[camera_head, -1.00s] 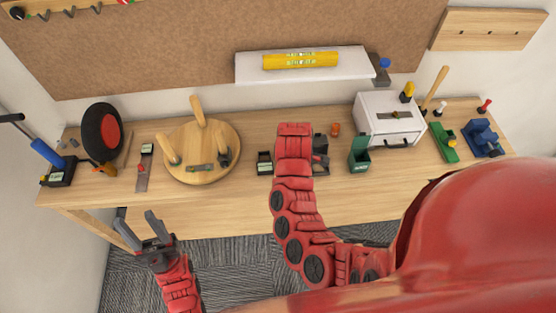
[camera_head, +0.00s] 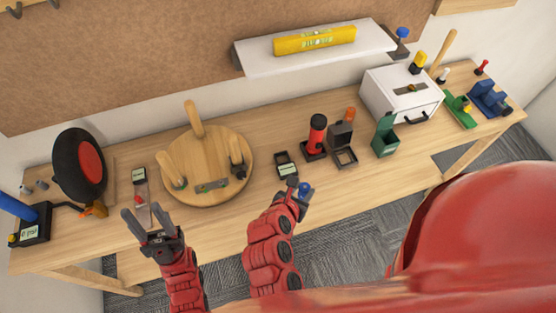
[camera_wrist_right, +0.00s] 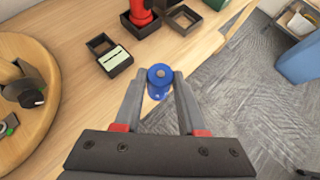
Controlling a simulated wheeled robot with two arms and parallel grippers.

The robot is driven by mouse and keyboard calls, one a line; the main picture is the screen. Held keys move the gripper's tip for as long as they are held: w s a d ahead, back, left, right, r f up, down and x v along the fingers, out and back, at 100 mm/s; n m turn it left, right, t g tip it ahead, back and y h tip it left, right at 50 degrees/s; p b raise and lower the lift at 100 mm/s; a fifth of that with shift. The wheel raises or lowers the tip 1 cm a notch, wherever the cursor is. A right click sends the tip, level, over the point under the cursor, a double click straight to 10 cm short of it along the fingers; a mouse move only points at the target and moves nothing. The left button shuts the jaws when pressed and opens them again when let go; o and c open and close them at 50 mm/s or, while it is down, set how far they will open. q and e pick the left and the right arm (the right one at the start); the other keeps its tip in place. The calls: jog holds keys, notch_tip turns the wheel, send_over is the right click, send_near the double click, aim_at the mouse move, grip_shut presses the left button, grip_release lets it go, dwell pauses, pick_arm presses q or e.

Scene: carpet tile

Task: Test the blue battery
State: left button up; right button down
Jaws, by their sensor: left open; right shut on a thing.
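The blue battery (camera_head: 305,188) is between the fingers of my right gripper (camera_head: 298,191), which is shut on it near the table's front edge. In the right wrist view the battery (camera_wrist_right: 159,82) shows its round end with a pale centre, between the fingertips of the right gripper (camera_wrist_right: 159,90). A small black device with a square opening and a pale label (camera_head: 286,164) sits on the table just beyond it; it also shows in the right wrist view (camera_wrist_right: 113,57), apart from the battery. My left gripper (camera_head: 142,216) is open and empty, near the table's front edge at the left.
A round wooden piece with upright legs (camera_head: 215,150) lies left of the device. A red-and-black cylinder (camera_head: 317,132) in a black holder and a green bin (camera_head: 385,140) stand to the right. The wooden table (camera_head: 215,225) is bare along its front edge.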

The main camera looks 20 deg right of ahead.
jog(key=shift+r, duration=0.1)
jog(key=w+b, duration=0.6)
jog(key=b, duration=0.2)
jog(key=p, duration=0.2)
send_over(280, 153)
jog(key=s, duration=0.3)
jog(key=shift+a+f, duration=0.4)
jog(key=shift+f, duration=0.15)
jog(key=shift+f+p, duration=0.3)
jog(key=shift+f, duration=1.4)
jog(key=shift+c, duration=2.4)
grip_release()
jog(key=shift+f, duration=0.1)
